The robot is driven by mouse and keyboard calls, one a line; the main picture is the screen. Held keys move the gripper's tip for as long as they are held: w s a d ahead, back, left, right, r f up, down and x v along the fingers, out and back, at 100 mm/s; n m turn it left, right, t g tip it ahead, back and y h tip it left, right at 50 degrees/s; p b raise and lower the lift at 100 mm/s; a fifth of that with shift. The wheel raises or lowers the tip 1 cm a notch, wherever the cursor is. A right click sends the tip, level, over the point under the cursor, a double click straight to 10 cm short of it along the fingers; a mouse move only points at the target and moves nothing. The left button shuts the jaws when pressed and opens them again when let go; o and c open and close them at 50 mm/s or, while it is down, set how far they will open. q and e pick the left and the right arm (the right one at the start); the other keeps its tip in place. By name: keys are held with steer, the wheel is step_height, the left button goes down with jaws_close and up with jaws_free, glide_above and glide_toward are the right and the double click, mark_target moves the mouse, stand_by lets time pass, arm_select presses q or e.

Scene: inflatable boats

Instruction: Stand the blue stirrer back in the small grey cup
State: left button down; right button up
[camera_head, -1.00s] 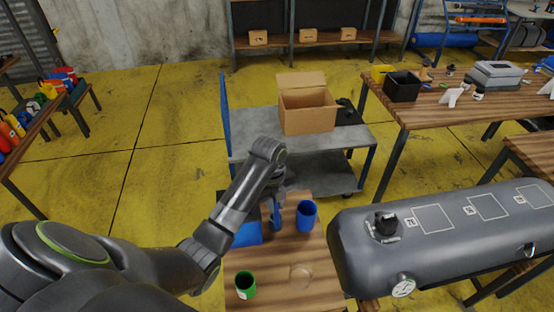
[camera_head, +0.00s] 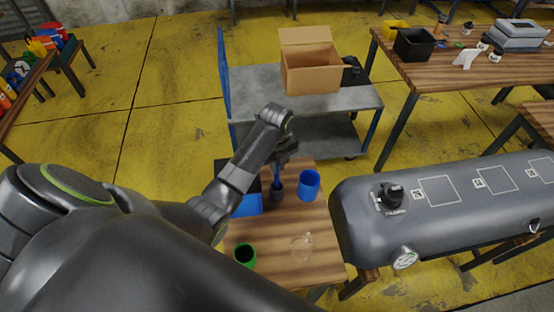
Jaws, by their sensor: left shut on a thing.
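The small grey cup (camera_head: 277,193) stands on the wooden table, just left of a larger blue cup (camera_head: 308,187). My left gripper (camera_head: 281,160) is above the grey cup, shut on the blue stirrer (camera_head: 277,174). The stirrer points down and its lower end meets the cup's mouth in the picture. I cannot tell whether its tip is inside the cup or behind its rim. The gripper partly hides the stirrer's top. My right gripper is not in view.
A green cup (camera_head: 245,256) and a clear glass (camera_head: 302,246) stand nearer on the table. A blue and black object (camera_head: 248,203) lies left of the grey cup. A large grey tank (camera_head: 450,210) borders the table's right. A cart with a cardboard box (camera_head: 310,73) stands behind.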

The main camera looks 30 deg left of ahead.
mark_target(277, 187)
arm_select(q)
step_height(277, 187, down, 3)
steer(key=shift+s+d+r+b, duration=0.1)
steer(key=shift+b, duration=0.35)
steer(key=shift+f+b, duration=0.35)
steer(key=shift+f, duration=0.5)
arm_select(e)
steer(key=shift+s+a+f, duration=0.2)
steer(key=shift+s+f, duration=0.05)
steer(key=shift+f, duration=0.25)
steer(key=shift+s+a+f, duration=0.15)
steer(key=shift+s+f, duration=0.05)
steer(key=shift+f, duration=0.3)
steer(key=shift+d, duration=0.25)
arm_select(q)
steer(key=c, duration=1.3)
jaws_free()
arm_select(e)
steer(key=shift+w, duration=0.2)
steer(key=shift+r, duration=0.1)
